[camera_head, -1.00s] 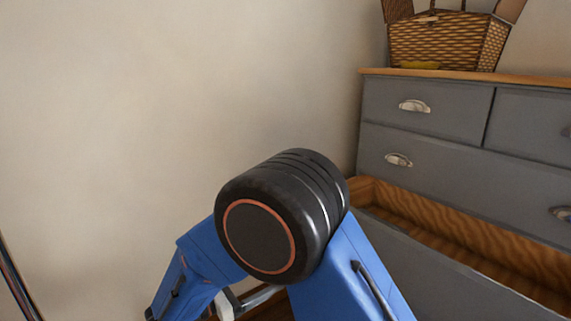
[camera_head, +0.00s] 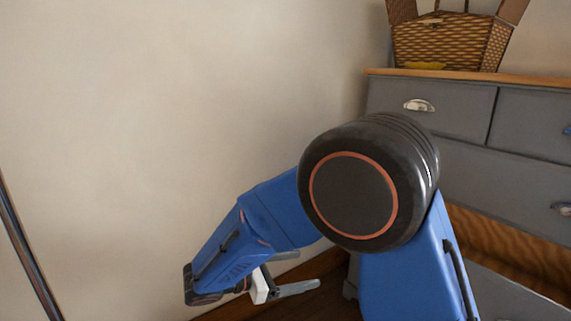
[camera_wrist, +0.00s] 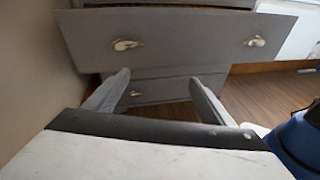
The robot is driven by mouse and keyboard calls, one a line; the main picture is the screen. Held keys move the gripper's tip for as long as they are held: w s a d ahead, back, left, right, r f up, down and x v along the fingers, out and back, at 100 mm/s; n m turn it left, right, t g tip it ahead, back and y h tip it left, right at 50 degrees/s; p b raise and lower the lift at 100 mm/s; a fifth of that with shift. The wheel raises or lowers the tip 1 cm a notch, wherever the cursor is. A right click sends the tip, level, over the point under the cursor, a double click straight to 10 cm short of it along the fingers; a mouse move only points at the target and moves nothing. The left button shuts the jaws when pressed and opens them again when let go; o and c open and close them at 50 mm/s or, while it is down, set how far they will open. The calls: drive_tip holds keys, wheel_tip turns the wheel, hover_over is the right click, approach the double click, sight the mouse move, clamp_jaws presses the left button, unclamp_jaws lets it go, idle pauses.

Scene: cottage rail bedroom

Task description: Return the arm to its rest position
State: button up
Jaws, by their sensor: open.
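My gripper (camera_wrist: 162,97) shows in the wrist view with its two grey fingers spread apart and nothing between them. In the head view my gripper (camera_head: 292,272) is low in the middle, near the wall's foot, partly hidden by my blue arm. My arm is bent, with its large black joint in front of the dresser. The gripper is left of the grey dresser (camera_head: 455,102), apart from it. In the wrist view the dresser's grey drawer fronts (camera_wrist: 185,45) lie beyond the fingers.
One lower dresser drawer (camera_head: 500,232) is pulled out, showing its wooden inside. A wicker basket (camera_head: 445,42) stands on the dresser top. The beige wall (camera_head: 170,110) is close on the left. Wooden floor (camera_wrist: 255,97) shows at right in the wrist view.

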drive_tip(key=s+d+r+m+g+y, duration=0.2)
drive_tip(key=s+d+m+g+y, duration=0.15)
drive_tip(key=d, duration=0.65)
drive_tip(key=s+d+r+m+g+y, duration=0.1)
drive_tip(key=s+d+m+g+y, duration=0.25)
drive_tip(key=d, duration=0.55)
drive_tip(key=s+d+r+m+t+y, duration=0.1)
drive_tip(key=s+d+m+t+y, duration=0.1)
drive_tip(key=s+m, duration=0.5)
drive_tip(key=s+d+r+m+t+y, duration=0.1)
drive_tip(key=s+d+m+t+y, duration=0.2)
drive_tip(key=s+m, duration=0.4)
drive_tip(key=shift+s+d+m+y, duration=0.3)
drive_tip(key=shift+s+d+y, duration=0.5)
drive_tip(key=shift+s+y, duration=0.3)
